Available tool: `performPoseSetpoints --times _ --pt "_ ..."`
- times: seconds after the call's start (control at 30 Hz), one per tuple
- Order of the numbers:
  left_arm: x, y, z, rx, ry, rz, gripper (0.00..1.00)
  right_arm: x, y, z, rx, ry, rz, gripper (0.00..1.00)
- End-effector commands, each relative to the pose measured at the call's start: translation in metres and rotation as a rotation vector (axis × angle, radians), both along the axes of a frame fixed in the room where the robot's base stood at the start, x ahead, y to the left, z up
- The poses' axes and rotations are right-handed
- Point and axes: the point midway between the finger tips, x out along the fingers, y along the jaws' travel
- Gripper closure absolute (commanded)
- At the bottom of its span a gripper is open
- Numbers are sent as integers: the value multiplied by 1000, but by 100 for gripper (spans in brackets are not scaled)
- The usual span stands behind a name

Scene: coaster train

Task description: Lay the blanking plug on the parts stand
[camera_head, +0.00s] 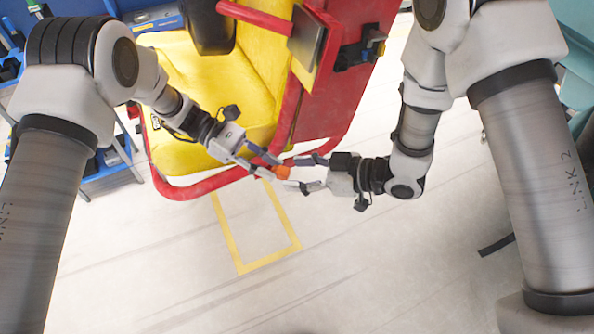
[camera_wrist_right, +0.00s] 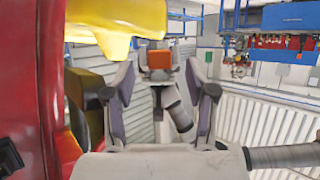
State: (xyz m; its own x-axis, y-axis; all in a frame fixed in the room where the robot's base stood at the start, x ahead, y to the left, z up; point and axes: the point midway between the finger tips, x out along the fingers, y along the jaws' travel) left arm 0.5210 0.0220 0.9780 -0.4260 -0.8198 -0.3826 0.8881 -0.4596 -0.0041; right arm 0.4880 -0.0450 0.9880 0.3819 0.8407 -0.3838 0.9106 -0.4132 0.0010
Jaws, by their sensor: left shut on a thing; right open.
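The blanking plug, an orange block (camera_head: 283,172), is held in the fingertips of my left gripper (camera_head: 272,167) in front of the red and yellow coaster car. My right gripper (camera_head: 303,173) is open and faces the left one, its fingertips close to the plug. In the right wrist view the plug (camera_wrist_right: 160,60) shows ahead between the two spread fingers of my right gripper (camera_wrist_right: 161,92), with the left gripper behind it. I cannot tell whether the right fingers touch it. I cannot make out the parts stand for certain in either view.
The coaster car has a yellow seat (camera_head: 205,90) and a red tubular rail (camera_head: 215,186) close by my grippers. Blue racks (camera_head: 112,160) stand at the left. A yellow taped outline (camera_head: 240,262) marks the pale floor, which is otherwise largely clear.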

Motion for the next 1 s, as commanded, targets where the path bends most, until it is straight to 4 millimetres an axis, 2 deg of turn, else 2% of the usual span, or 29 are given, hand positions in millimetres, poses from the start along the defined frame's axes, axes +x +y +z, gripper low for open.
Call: performPoseSetpoints --times 0.1,0.33,0.37,0.5,0.6,0.63,0.7,1.0 --pt "0 0 0 0 0 0 100 2 7 -3 1 2 1 44" --pt "0 0 0 0 0 0 100 3 8 -3 1 1 1 44" --pt "0 0 0 0 0 0 100 3 8 -3 1 1 1 51" --pt "0 0 0 0 0 0 100 3 8 -3 1 1 1 100" --pt "0 0 0 0 0 0 100 3 8 -3 1 1 1 100" --pt "0 0 0 0 0 0 71 3 8 -3 1 1 1 100" --pt "0 0 0 0 0 0 46 3 8 -3 1 1 1 100" --pt "0 0 0 0 0 0 45 3 7 -3 1 1 1 100"
